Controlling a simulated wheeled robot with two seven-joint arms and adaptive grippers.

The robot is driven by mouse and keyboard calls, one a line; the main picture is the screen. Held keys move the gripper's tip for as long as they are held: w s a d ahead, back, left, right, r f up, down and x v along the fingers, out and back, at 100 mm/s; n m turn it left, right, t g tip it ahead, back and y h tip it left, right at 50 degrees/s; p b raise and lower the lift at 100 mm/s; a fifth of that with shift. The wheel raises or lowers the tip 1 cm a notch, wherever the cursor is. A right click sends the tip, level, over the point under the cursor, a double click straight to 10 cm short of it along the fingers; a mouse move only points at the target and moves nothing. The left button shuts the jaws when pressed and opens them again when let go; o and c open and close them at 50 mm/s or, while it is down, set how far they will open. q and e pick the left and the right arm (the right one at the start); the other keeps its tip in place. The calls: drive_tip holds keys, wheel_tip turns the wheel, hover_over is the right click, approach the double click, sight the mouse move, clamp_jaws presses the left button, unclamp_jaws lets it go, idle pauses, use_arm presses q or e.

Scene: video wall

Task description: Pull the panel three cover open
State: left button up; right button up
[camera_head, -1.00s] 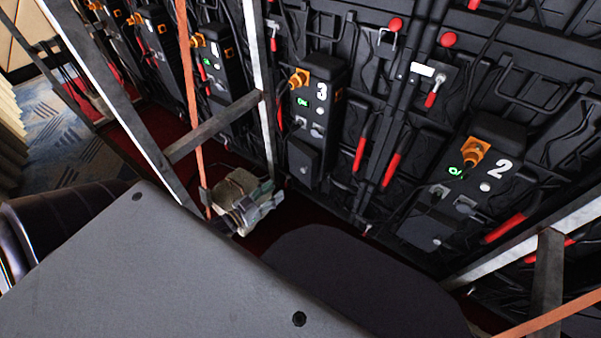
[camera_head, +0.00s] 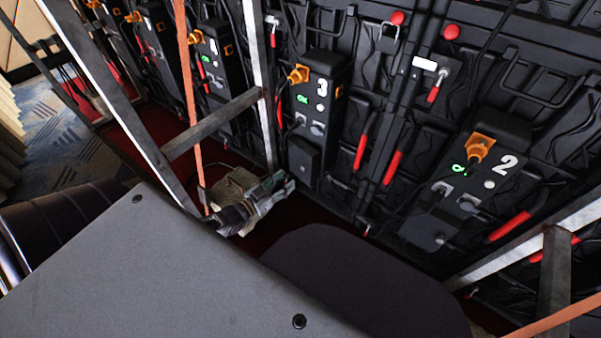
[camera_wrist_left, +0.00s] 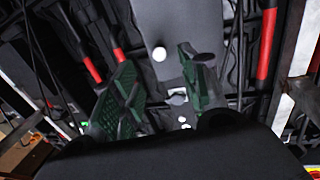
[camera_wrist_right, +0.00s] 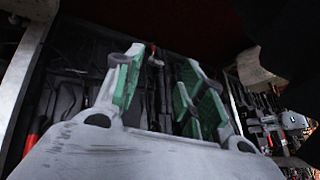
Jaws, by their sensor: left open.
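Panel three (camera_head: 318,108) is a tall black box marked with a white 3, with an orange plug and a green light. Its cover (camera_head: 303,160) is the dark flap on the lower part and looks closed. In the left wrist view the cover (camera_wrist_left: 185,30) appears upside down, with a pale round knob (camera_wrist_left: 159,54) on it. My left gripper (camera_head: 285,186) is open, just left of and below the cover in the head view. Its green-padded fingers (camera_wrist_left: 160,85) stand either side of the knob's line; contact is not visible. My right gripper (camera_wrist_right: 160,80) is open and empty.
Panel two (camera_head: 475,185) is at the right. A metal upright (camera_head: 260,90), a crossbar (camera_head: 212,125) and an orange strap (camera_head: 188,90) stand near my left arm. Red-handled levers (camera_head: 392,167) hang right of panel three. Cables run across the wall.

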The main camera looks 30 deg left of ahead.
sight(302, 169)
use_arm(q)
drive_tip(key=shift+b+x, duration=1.5)
drive_tip(key=shift+x, duration=2.7)
use_arm(e)
drive_tip(key=shift+t+y, duration=0.3)
drive_tip(key=shift+a+f, duration=0.2)
drive_tip(key=shift+f, duration=0.95)
drive_tip(key=shift+a+f, duration=0.15)
drive_tip(key=shift+f, duration=1)
use_arm(q)
drive_tip(key=shift+d, duration=0.1)
clamp_jaws()
